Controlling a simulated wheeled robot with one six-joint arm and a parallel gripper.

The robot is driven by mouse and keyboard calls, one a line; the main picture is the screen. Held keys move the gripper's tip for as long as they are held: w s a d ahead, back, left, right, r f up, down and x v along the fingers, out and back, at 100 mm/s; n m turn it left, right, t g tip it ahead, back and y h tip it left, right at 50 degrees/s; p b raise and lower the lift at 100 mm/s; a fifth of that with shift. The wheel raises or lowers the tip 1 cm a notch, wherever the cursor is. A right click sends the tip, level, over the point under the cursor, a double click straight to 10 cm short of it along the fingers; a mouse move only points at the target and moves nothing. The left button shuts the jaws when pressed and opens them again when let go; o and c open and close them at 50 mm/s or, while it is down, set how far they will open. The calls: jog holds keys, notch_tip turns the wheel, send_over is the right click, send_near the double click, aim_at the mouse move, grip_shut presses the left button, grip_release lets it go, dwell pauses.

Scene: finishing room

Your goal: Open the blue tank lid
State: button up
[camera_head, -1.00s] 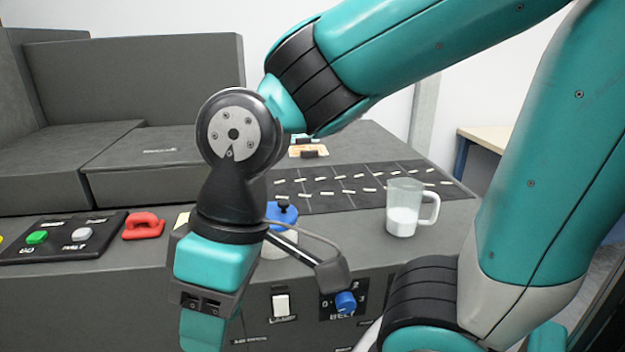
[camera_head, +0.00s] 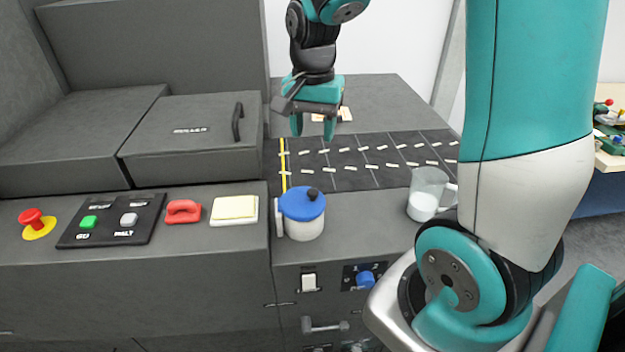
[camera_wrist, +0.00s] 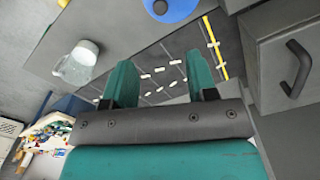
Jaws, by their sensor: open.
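The tank (camera_head: 305,228) is a small white pot with a blue lid (camera_head: 301,204) and a dark knob (camera_head: 313,193) on top. It stands on the grey counter near its front edge, and the lid sits on it. Part of the blue lid also shows at the top edge of the wrist view (camera_wrist: 172,8). My gripper (camera_head: 313,132) is open and empty, with its fingers pointing down. It is above the dark belt, behind the tank and apart from it. In the wrist view its two fingers (camera_wrist: 155,80) are spread with nothing between them.
A clear jug (camera_head: 425,195) with white contents stands right of the tank.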

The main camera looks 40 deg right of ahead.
aim_at(313, 190)
notch_tip(313, 190, down, 14)
jog(key=shift+a+f+p, duration=0.1)
jog(key=shift+f+p, duration=0.1)
jog(key=shift+p, duration=0.7)
grip_shut()
